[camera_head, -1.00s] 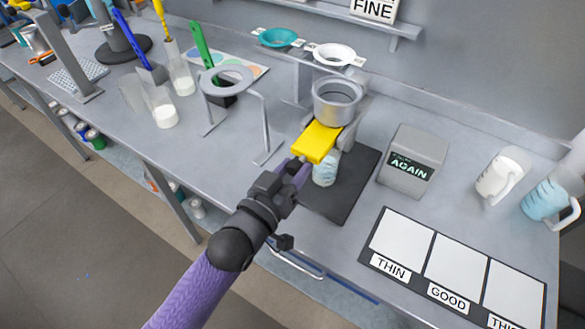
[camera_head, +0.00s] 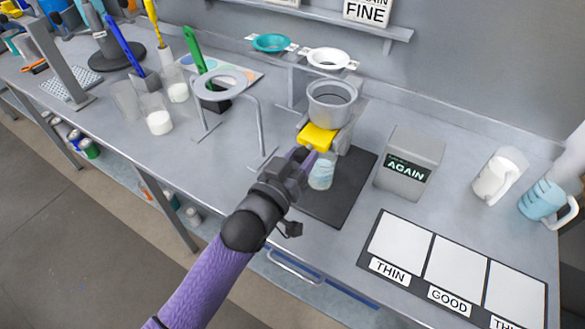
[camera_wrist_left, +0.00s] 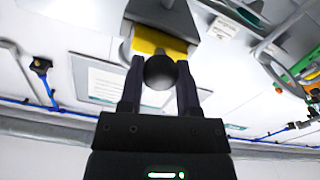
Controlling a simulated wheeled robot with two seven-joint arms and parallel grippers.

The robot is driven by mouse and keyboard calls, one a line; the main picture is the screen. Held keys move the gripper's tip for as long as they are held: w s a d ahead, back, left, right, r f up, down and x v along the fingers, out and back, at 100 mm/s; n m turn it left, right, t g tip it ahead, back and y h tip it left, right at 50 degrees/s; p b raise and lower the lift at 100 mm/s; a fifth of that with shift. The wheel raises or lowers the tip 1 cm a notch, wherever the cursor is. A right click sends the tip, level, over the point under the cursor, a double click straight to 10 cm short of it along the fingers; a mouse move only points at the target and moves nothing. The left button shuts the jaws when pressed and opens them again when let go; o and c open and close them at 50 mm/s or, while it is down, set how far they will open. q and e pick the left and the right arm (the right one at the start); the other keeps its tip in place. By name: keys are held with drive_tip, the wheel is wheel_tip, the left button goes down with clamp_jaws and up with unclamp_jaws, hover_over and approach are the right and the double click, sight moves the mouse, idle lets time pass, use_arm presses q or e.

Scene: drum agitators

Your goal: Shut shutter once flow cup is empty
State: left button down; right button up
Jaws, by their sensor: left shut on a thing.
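The grey flow cup (camera_head: 331,100) sits in its stand. Its visible inner wall is bare grey; I cannot see its bottom clearly. The yellow shutter (camera_head: 318,137) sticks out a little from under the cup. My left gripper (camera_head: 300,158) is shut on the shutter's dark round knob, which shows between the fingers in the left wrist view (camera_wrist_left: 160,72), with the yellow shutter (camera_wrist_left: 158,42) beyond. A clear beaker with pale blue liquid (camera_head: 321,173) stands below the shutter, partly hidden by the gripper. No stream is visible. My right gripper is not in view.
A grey box (camera_head: 410,165) reading "AGAIN" stands to the right. A board (camera_head: 366,262) with panels marked THIN and GOOD lies in front of it. A ring stand (camera_head: 224,84) is left of the cup. Jugs (camera_head: 498,175) stand at the far right.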

use_arm(q)
drive_tip(key=c, duration=0.7)
unclamp_jaws()
drive_tip(key=o, duration=0.4)
drive_tip(key=shift+w+d, duration=0.15)
drive_tip(key=shift+w, duration=0.05)
drive_tip(key=shift+s, duration=0.1)
drive_tip(key=p+v, duration=0.1)
drive_tip(key=v, duration=0.9)
